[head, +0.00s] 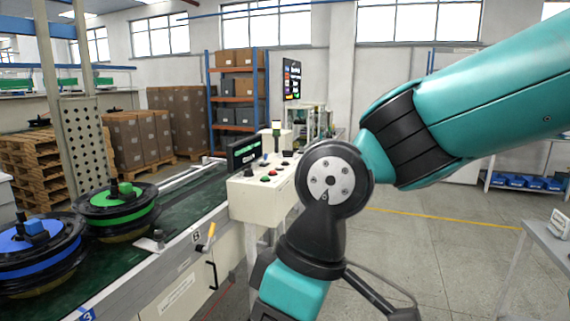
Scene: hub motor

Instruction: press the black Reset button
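A white control box (262,190) stands at the side of the conveyor, left of my arm. Its sloped top carries several small controls, among them a red button (272,172), a green button (265,179) and a dark knob or button (249,172). The labels are too small to read, so I cannot tell which control is Reset. My teal and black arm crosses from the upper right to the middle and then bends down to the bottom edge. It covers the view just right of the box. My gripper is out of the frame.
The conveyor (185,205) on the left carries a hub with a green ring (118,217) and one with a blue ring (38,262). A small dark screen (244,151) stands behind the box. A grey table (548,245) is at the right edge. The floor between is open.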

